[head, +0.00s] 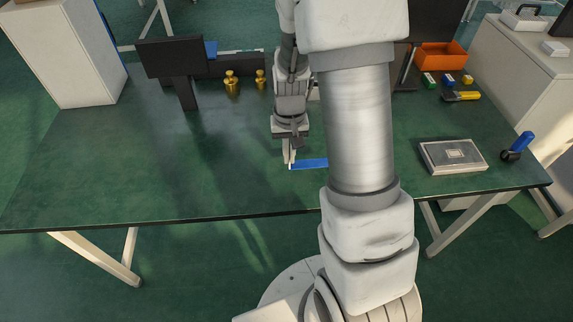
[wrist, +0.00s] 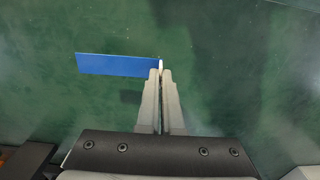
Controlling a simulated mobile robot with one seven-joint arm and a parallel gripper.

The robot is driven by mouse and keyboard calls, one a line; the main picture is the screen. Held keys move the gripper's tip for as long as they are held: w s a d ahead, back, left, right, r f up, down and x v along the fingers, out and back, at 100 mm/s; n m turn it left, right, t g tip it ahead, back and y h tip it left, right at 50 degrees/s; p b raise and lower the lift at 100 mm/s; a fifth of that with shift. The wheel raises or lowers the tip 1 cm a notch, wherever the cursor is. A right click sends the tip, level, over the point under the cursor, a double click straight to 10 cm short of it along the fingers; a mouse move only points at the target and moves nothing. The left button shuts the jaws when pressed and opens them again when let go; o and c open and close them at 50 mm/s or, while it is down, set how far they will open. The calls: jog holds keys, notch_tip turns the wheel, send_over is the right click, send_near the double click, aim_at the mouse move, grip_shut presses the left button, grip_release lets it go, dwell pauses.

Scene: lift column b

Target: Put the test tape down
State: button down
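The test tape is a flat blue strip (head: 310,164) with a small white end. It also shows in the wrist view (wrist: 115,65), sticking out to the left of the fingertips. My gripper (head: 290,164) points down over the green table, its fingers nearly together on the white end of the tape. In the wrist view my gripper (wrist: 161,72) is shut on that end. A dark patch on the table, apart from the strip, looks like its shadow, so the tape seems to be held above the surface. My arm may hide part of the tape in the head view.
The green table (head: 150,165) is clear to the left and in front. Brass weights (head: 232,85) and a dark panel (head: 174,57) stand at the back. A grey case (head: 453,156), a blue-handled tool (head: 517,146) and an orange bin (head: 440,56) are on the right.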

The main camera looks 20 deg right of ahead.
jog(key=shift+a+f, duration=0.35)
jog(key=shift+f, duration=0.1)
jog(key=shift+f+b, duration=0.4)
jog(key=shift+f, duration=1.35)
jog(key=shift+f, duration=0.15)
jog(key=c, duration=1.1)
grip_release()
